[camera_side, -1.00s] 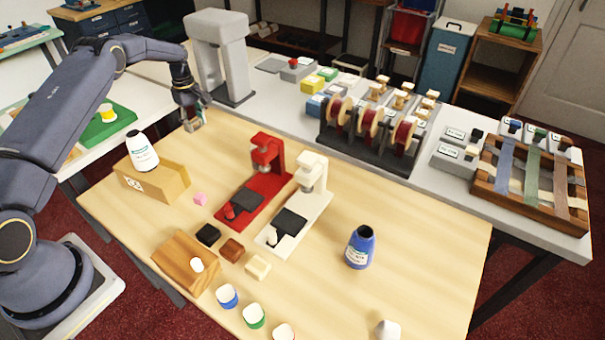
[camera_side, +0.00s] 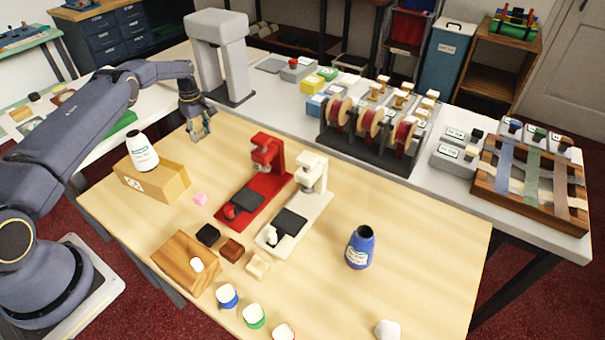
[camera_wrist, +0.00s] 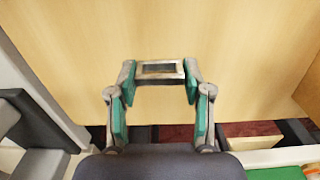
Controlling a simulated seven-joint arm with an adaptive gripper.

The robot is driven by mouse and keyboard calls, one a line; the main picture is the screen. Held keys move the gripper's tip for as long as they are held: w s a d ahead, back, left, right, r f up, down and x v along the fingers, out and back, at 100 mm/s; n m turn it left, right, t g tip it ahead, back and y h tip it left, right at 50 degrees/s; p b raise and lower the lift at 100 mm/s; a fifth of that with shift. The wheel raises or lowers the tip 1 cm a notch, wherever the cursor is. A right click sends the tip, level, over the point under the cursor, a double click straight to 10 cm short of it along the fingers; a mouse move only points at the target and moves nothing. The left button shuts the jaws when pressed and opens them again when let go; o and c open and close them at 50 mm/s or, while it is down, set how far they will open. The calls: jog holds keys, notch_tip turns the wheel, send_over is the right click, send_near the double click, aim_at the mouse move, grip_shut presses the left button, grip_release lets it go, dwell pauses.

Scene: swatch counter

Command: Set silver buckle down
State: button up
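The silver buckle (camera_wrist: 146,69), a small metal rectangle with a dark slot, sits between the two fingertips of my gripper (camera_wrist: 160,76) in the wrist view. Both fingers, with green pads, meet its ends, so my gripper is shut on it. In the side view my gripper (camera_side: 199,133) points down at the far left part of the wooden table (camera_side: 420,230). The buckle is too small to make out clearly there. I cannot tell whether it touches the tabletop.
A white bottle (camera_side: 142,152) on a cardboard box (camera_side: 168,181) stands in front of my gripper. A grey machine (camera_side: 219,60) stands behind. Bare wood surrounds my gripper.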

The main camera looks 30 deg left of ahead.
jog(key=o, duration=0.3)
jog(key=shift+o, duration=0.2)
jog(key=shift+r, duration=0.2)
jog(key=d+r+m+t, duration=0.1)
jog(key=d+r+m, duration=0.15)
jog(key=r, duration=0.95)
jog(key=d+r+m, duration=0.1)
jog(key=d+r, duration=0.3)
jog(key=r, duration=0.8)
jog(key=s+d+r+m+t, duration=0.2)
jog(key=s+d+r+m, duration=0.3)
jog(key=s+d+r, duration=0.5)
jog(key=s+d+r+m, duration=0.3)
jog(key=s+d+r, duration=0.15)
jog(key=s, duration=0.25)
jog(key=s+d+f+m+t, duration=0.1)
jog(key=s+d+f+m, duration=0.1)
jog(key=s, duration=0.6)
jog(key=s+d+f+m+t, duration=0.1)
jog(key=s+d+f+m, duration=0.2)
jog(key=s, duration=0.5)
jog(key=shift+s+d+m+t, duration=0.3)
jog(key=shift+d+m, duration=0.45)
jog(key=shift+d, duration=0.45)
